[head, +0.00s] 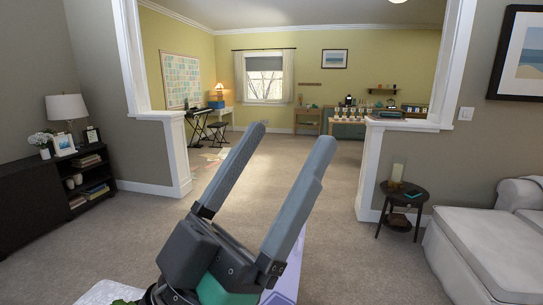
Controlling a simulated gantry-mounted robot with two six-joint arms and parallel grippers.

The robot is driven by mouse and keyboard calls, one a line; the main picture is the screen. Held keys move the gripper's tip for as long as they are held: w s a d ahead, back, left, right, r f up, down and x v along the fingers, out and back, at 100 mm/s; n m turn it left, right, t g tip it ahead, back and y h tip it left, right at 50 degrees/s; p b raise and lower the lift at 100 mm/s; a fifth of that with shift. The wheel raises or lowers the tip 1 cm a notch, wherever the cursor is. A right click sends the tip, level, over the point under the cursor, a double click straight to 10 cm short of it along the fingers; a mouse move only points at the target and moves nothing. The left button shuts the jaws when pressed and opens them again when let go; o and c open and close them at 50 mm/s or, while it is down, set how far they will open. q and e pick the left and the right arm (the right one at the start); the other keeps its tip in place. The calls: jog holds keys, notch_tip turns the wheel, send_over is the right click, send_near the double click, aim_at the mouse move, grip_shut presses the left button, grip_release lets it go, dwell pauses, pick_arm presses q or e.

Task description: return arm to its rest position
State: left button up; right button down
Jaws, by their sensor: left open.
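My left gripper (291,147) fills the lower middle of the head view. Its two long grey fingers point up and away, spread apart, and the space between them is empty. A dark wrist with a green part shows below the fingers. My right gripper is not in the picture. A pale lilac thing (290,280) shows partly behind the gripper at the bottom edge, and I cannot tell what it is.
A dark shelf unit (35,203) with a lamp (67,110) stands at the left. A small round side table (405,190) and a pale sofa (490,240) are at the right. Open carpet (330,190) leads through the wide opening between.

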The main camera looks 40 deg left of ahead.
pick_arm(q)
notch_tip(320, 180, up, 52)
jog(key=p, duration=5.1)
jog(key=shift+s+h+p, duration=0.3)
jog(key=shift+p, duration=0.05)
jog(key=shift+d+r, duration=0.1)
